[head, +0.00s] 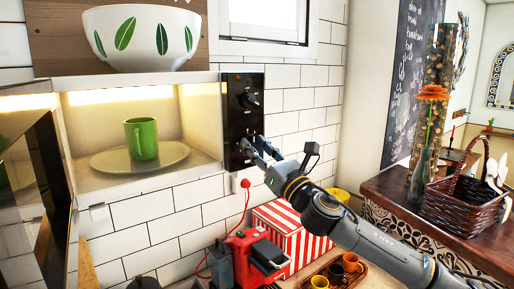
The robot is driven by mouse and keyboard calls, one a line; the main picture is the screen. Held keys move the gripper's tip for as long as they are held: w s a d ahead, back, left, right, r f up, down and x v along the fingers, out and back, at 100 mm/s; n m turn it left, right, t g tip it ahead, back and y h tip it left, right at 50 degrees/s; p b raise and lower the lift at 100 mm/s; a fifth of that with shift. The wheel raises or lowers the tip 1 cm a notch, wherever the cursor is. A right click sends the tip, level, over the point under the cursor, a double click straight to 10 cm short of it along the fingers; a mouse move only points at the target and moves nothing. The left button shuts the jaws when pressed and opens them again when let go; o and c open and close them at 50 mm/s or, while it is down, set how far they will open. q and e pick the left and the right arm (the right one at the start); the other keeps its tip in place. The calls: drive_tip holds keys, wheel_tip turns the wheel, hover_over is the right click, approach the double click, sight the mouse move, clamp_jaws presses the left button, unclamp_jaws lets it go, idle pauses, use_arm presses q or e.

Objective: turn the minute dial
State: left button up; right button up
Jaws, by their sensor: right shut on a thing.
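The microwave's black control panel (238,88) is at the right of its lit, open cavity. One dark knob (250,99) shows in the panel's upper half, clear of the gripper. My right gripper (254,150) is at the panel's lower part, shut on what looks like a lower dial, taken as the minute dial. The fingers hide most of that dial, so its setting and markings cannot be read. My left gripper is not in view.
The microwave door (40,175) hangs open at the left. A green mug (142,138) stands on the plate (110,160) inside. A white leaf-patterned bowl (143,40) sits on top. A red appliance (258,260), striped box (290,228) and small cups (352,262) are below my right arm.

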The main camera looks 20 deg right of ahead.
drive_tip(key=shift+m+h, duration=0.3)
drive_tip(key=shift+m, duration=0.1)
drive_tip(key=m+h, duration=0.2)
drive_tip(key=m, duration=0.2)
drive_tip(key=m+h, duration=0.2)
drive_tip(key=m, duration=0.2)
drive_tip(key=shift+a+r, duration=0.1)
drive_tip(key=shift+a, duration=0.1)
drive_tip(key=m+h, duration=0.1)
drive_tip(key=m, duration=0.3)
drive_tip(key=m+g+h, duration=0.1)
drive_tip(key=m+h, duration=0.1)
drive_tip(key=m, duration=0.3)
drive_tip(key=shift+s+a+r+h, duration=0.1)
drive_tip(key=shift+r+h, duration=0.05)
drive_tip(key=shift+h, duration=0.15)
drive_tip(key=m+g, duration=0.1)
drive_tip(key=m, duration=0.2)
drive_tip(key=m+g, duration=0.2)
drive_tip(key=m, duration=0.1)
drive_tip(key=shift+r, duration=0.1)
drive_tip(key=m+g, duration=0.1)
drive_tip(key=m, duration=0.2)
drive_tip(key=shift+r, duration=0.1)
drive_tip(key=shift+m+g+y, duration=0.6)
drive_tip(key=shift+m, duration=0.7)
drive_tip(key=o, duration=1.1)
